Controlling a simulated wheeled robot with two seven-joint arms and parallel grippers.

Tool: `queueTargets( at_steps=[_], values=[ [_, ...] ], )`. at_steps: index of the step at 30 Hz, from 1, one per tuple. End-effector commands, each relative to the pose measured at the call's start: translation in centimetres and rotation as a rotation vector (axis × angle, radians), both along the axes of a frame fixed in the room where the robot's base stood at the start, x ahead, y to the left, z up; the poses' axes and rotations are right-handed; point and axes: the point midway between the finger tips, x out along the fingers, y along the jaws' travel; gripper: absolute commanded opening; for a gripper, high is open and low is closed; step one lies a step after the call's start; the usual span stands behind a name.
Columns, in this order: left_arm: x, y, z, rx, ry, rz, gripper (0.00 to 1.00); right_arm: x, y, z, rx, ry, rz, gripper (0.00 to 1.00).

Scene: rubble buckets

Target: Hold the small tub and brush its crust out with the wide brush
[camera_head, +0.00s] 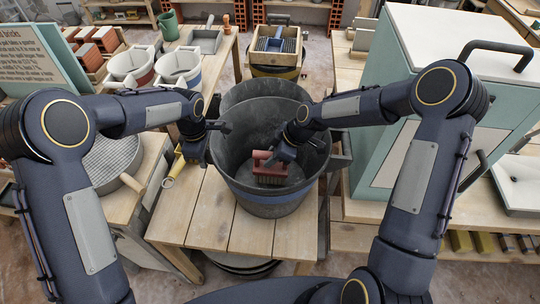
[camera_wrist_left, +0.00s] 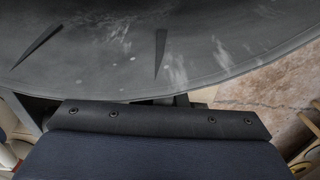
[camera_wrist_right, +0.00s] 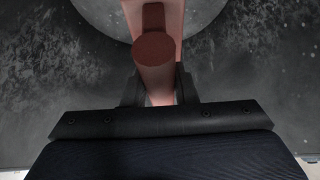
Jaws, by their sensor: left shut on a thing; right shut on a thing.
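The small tub, a dark grey bucket with a blue band (camera_head: 250,204), stands upright on a slatted wooden table. My left gripper (camera_head: 218,128) is shut on its left rim; the tub wall (camera_wrist_left: 105,50) shows pale streaks in the left wrist view. My right gripper (camera_head: 282,153) is inside the tub, shut on the red handle of the wide brush (camera_head: 268,168). The brush's bristles point down near the tub's floor. In the right wrist view the red handle (camera_wrist_right: 155,55) rises between my fingers, over a paler grey round area. Pale crust flecks dot the dark wall.
Another dark tub (camera_head: 245,90) stands right behind. A yellow-handled tool (camera_head: 173,168) lies at the table's left edge. A green-grey cabinet (camera_head: 400,70) stands close on the right. A round sieve (camera_head: 112,160) lies on the left bench. The table's front left slats are bare.

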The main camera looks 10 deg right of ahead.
Motion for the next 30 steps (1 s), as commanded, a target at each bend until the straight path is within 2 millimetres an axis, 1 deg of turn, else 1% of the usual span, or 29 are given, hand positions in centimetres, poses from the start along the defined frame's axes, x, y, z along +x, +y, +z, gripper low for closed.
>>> queueTargets(
  at_steps=[1, 5, 18, 21, 30],
  values=[
    [0.4, 1.4, 0.0, 0.019, -0.005, 0.017, 0.00, 0.1, -1.0, -0.2, -0.015, 0.003, -0.008, 0.07],
    [0.4, 1.4, 0.0, 0.019, -0.005, 0.017, 0.00, 0.1, -1.1, 0.5, -0.016, -0.001, -0.008, 0.07],
    [0.3, 1.4, -0.1, 0.022, -0.001, 0.019, 0.00, 0.2, -1.2, 4.9, -0.017, -0.001, -0.011, 0.07],
    [0.3, 1.2, 0.0, 0.017, -0.002, 0.017, 0.00, 0.1, -1.1, 5.6, -0.014, -0.001, -0.010, 0.07],
    [0.2, 0.8, 0.0, 0.012, -0.002, 0.011, 0.00, 0.1, -0.7, 5.9, -0.009, 0.001, -0.006, 0.07]
  ],
)
